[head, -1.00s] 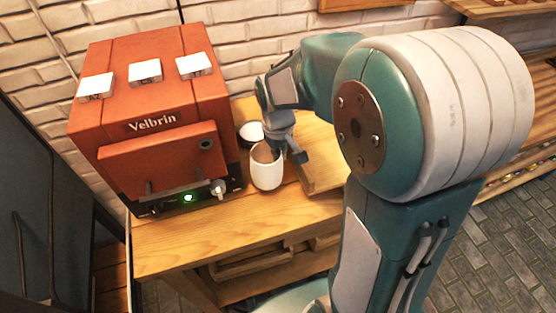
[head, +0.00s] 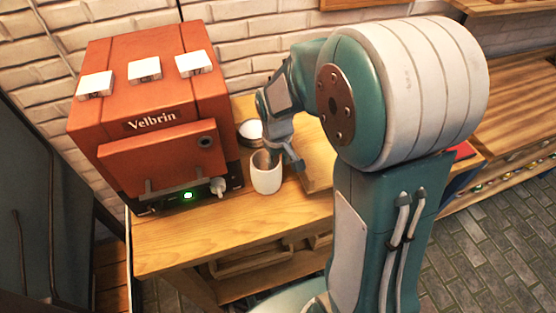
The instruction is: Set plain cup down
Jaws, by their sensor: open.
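A plain white cup (head: 266,181) stands upright on the wooden table (head: 200,236), just right of the orange oven. My gripper (head: 281,163) is at the cup's rim, on its back right side, with its fingers open. One finger seems to reach at or into the cup's mouth and the other is outside to the right. Whether a finger touches the cup wall is too small to tell.
The orange oven (head: 150,110) with a green light stands close on the left. A dark round container with a white top (head: 250,131) is behind the cup. A wooden board (head: 318,168) lies to the right. The table's front is clear.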

